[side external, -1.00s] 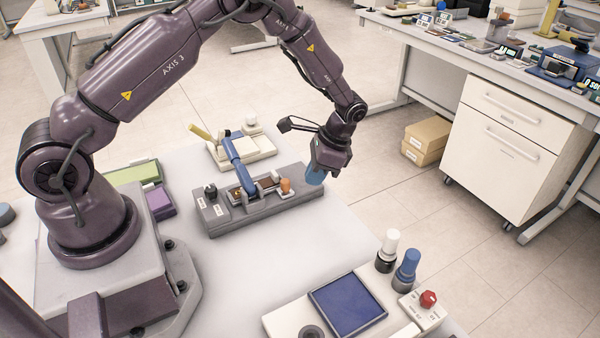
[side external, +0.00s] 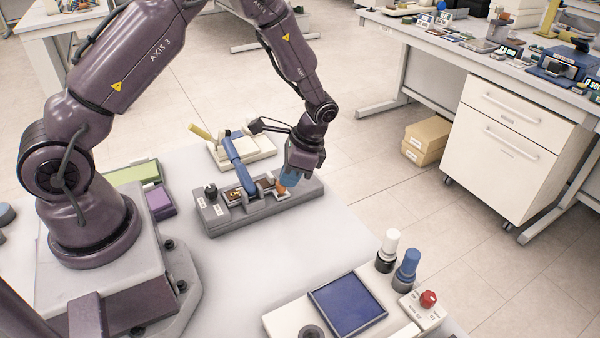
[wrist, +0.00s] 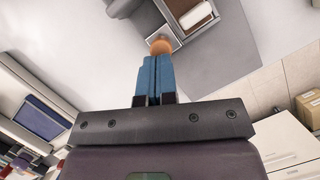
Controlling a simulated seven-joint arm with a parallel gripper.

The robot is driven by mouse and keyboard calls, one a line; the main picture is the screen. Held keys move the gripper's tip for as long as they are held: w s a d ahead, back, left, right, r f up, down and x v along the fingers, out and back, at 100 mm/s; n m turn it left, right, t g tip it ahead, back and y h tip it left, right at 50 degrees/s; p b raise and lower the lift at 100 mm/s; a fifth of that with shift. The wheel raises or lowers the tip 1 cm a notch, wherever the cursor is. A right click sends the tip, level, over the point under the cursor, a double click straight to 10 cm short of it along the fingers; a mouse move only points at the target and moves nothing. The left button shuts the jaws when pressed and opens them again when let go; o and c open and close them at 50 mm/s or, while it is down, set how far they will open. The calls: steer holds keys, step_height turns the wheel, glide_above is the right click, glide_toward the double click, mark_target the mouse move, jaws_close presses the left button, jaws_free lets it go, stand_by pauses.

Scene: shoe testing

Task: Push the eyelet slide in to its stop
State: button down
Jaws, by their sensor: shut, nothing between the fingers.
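The grey test fixture (side external: 213,222) stands on the white table, with a blue lever arm (side external: 239,164) across its middle. The eyelet slide carries an orange knob (side external: 281,188) at the fixture's right end; the knob also shows in the wrist view (wrist: 161,46). My gripper (side external: 287,178) is shut, with its blue fingers together and nothing held. In the wrist view the fingertips (wrist: 154,58) are right at the knob's outer side. They look touching or nearly so; I cannot tell which. The slide's stop is not clearly visible.
A cream device with a yellow handle (side external: 200,131) stands behind the fixture. A black knob (side external: 210,191) is on the fixture's left end. A blue-topped tray (side external: 347,303), two bottles (side external: 407,268) and a red button box (side external: 428,299) are at the front. The table between is clear.

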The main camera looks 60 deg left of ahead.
steer(key=shift+s+a+f, duration=0.15)
steer(key=shift+s, duration=0.15)
steer(key=w, duration=0.1)
steer(key=w+d, duration=0.1)
steer(key=w, duration=0.1)
steer(key=w+d, duration=0.1)
steer(key=shift+w+d, duration=0.15)
steer(key=shift+w, duration=0.05)
steer(key=w+d+r, duration=0.2)
steer(key=w+r, duration=0.4)
steer(key=r, duration=0.3)
steer(key=x, duration=1)
steer(key=shift+a, duration=0.2)
steer(key=shift+s+a+r, duration=0.15)
steer(key=shift+s+a, duration=0.1)
steer(key=shift+s, duration=0.25)
steer(key=shift+s+a+r, duration=0.1)
steer(key=shift+s+a, duration=0.2)
steer(key=shift+s, duration=0.25)
steer(key=shift+s+a, duration=0.35)
steer(key=shift+s, duration=0.25)
